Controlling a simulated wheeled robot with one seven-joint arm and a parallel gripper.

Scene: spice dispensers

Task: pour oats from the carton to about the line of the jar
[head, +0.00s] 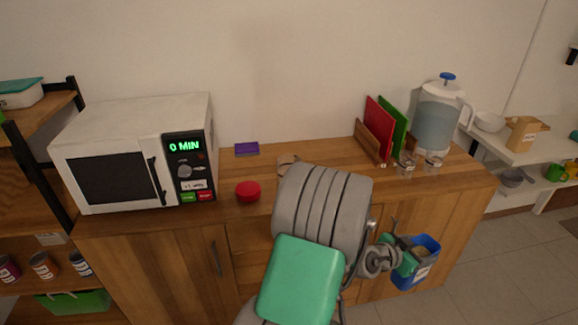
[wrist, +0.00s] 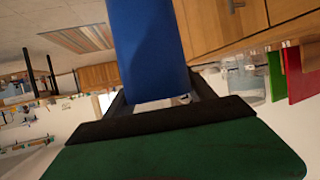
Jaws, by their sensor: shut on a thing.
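A blue carton (head: 424,272) is in my gripper (head: 403,258), in front of the cabinet's right part and below the counter top. It looks slightly tilted, with its top facing up and pale contents showing there. In the wrist view the blue carton (wrist: 150,50) lies between the dark fingers of my gripper (wrist: 158,103), which are shut on it. Two small clear glass jars, a left one (head: 406,165) and a right one (head: 432,163), stand on the counter near its right end. Any line on them is too small to tell.
A water dispenser (head: 437,118) and a rack with red and green boards (head: 379,125) stand behind the jars. A microwave (head: 130,152), a red round item (head: 248,191) and a purple box (head: 247,149) are to the left. My arm hides part of the counter's middle.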

